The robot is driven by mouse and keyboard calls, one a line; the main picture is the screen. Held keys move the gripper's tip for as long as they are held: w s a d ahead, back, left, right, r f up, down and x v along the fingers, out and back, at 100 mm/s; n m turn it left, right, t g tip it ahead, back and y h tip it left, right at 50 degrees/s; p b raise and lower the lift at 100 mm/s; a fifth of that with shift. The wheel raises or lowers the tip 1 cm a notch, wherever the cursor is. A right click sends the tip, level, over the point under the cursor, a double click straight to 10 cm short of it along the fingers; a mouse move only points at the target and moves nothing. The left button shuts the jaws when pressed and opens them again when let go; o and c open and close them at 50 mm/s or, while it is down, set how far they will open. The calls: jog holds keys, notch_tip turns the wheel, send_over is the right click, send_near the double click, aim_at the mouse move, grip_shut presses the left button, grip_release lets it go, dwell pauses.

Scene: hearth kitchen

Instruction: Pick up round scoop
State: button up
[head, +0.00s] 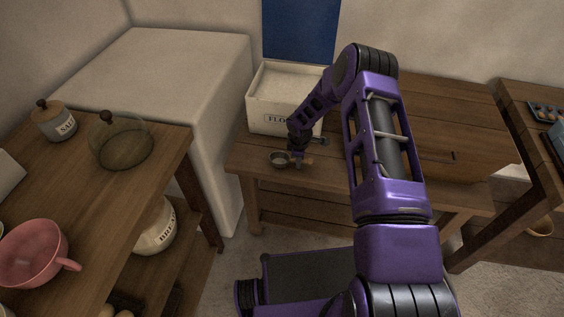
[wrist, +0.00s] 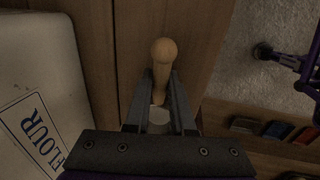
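The round scoop has a small grey round bowl (head: 279,159) and a short wooden handle (wrist: 163,55). In the head view it is at the front left of the wooden bench, its handle pointing right. My gripper (head: 297,159) is down at the scoop, pointing downward. In the wrist view the handle lies between the two fingers of my gripper (wrist: 162,75) and sticks out past their tips. The fingers are close to the handle's sides; I cannot tell whether they press on it. Part of the pale bowl shows between the fingers; the rest is hidden.
A white flour box (head: 270,117) stands right behind the scoop, and at left in the wrist view. The wooden bench (head: 250,160) has its front edge close by. A glass cover (head: 122,145) and a pink cup (head: 32,252) are on the left counter.

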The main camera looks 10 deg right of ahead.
grip_shut()
notch_tip(320, 180, up, 10)
jog(key=shift+r+p, duration=0.1)
jog(key=shift+p, duration=0.2)
